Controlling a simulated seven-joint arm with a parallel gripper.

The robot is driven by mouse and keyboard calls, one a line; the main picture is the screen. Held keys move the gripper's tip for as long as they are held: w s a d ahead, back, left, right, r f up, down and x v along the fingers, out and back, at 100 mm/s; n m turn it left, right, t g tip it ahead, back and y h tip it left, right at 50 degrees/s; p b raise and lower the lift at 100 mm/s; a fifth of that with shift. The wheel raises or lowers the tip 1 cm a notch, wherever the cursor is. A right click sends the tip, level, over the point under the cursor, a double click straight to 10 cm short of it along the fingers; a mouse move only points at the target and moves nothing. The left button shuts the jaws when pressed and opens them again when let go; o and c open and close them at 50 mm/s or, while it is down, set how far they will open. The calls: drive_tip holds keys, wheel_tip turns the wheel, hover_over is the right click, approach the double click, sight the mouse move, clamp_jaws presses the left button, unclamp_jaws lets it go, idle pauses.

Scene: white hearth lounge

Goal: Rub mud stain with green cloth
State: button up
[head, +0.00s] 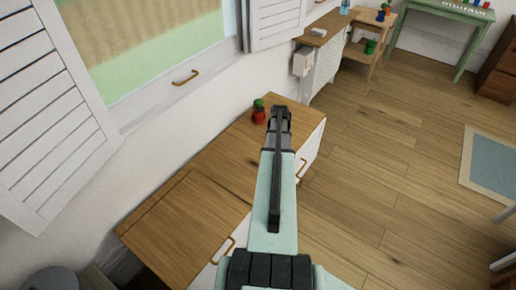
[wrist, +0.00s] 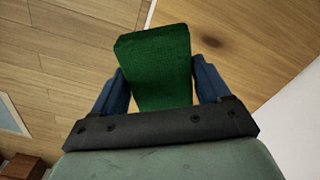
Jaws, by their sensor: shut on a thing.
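My gripper (head: 280,112) reaches over the wooden top of a low white cabinet in the head view. In the wrist view its two blue fingers (wrist: 158,70) are shut on the green cloth (wrist: 152,45), a thick block-like piece that sticks out past the fingertips. A dark brown smudge, the mud stain (wrist: 211,42), shows on the wooden top to the right of the cloth, apart from it in the picture. The head view does not clearly show the cloth or the stain; my arm covers part of the top. I cannot tell whether the cloth touches the top.
The cabinet top (head: 185,215) runs along the wall under a shuttered window (head: 150,50). A red pot with a green plant (head: 259,114) stands on it, just left of my gripper. Open wooden floor (head: 370,190) lies to the right, with a blue-centred rug (head: 497,168).

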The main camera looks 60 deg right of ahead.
drive_tip(key=w+d+f+n, duration=0.1)
drive_tip(key=d+f, duration=0.2)
drive_tip(key=d, duration=0.4)
drive_tip(key=w+d+f+n, duration=0.1)
drive_tip(key=w+d+f, duration=0.1)
drive_tip(key=d, duration=0.4)
drive_tip(key=shift+d+f+n, duration=0.35)
drive_tip(key=shift+f+n, duration=0.05)
drive_tip(key=shift+f, duration=0.45)
